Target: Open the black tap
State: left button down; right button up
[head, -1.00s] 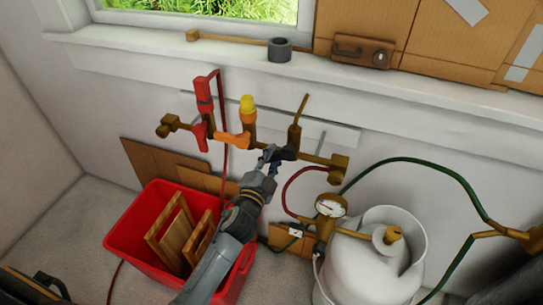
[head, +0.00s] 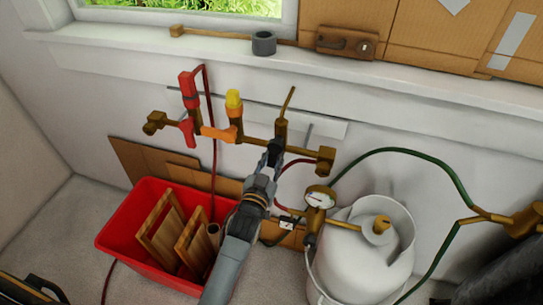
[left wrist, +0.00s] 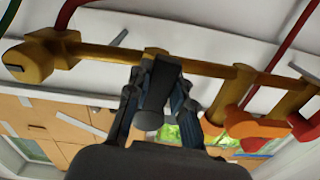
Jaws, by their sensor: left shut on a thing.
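The black tap (head: 276,146) sits on the brass pipe below a thin upright brass stem. Its dark handle hangs roughly downward, across the pipe's line. My left gripper (head: 270,160) reaches up from below and is shut on this handle. In the left wrist view the black tap (left wrist: 158,85) is between the two fingers of my left gripper (left wrist: 160,108), just under the pipe. The fingers hide part of the handle in the head view. My right gripper is not in view.
Orange (head: 217,133), yellow (head: 233,101) and red (head: 187,92) fittings stand left on the pipe. A red crate (head: 120,236) with wooden frames is below left. A pressure gauge (head: 319,198) and white gas cylinder (head: 370,262) are at right. A green hose (head: 420,155) loops beyond.

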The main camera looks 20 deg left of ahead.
pick_arm(q)
jog(key=shift+d+n, duration=0.3)
jog(key=shift+n, duration=0.5)
jog(key=shift+d, duration=0.1)
jog(key=c, duration=1.1)
grip_release()
jog(key=shift+c, duration=0.2)
jog(key=shift+s, duration=0.15)
jog(key=s, duration=1.1)
jog(key=shift+s+a, duration=0.2)
jog(key=shift+s, duration=0.2)
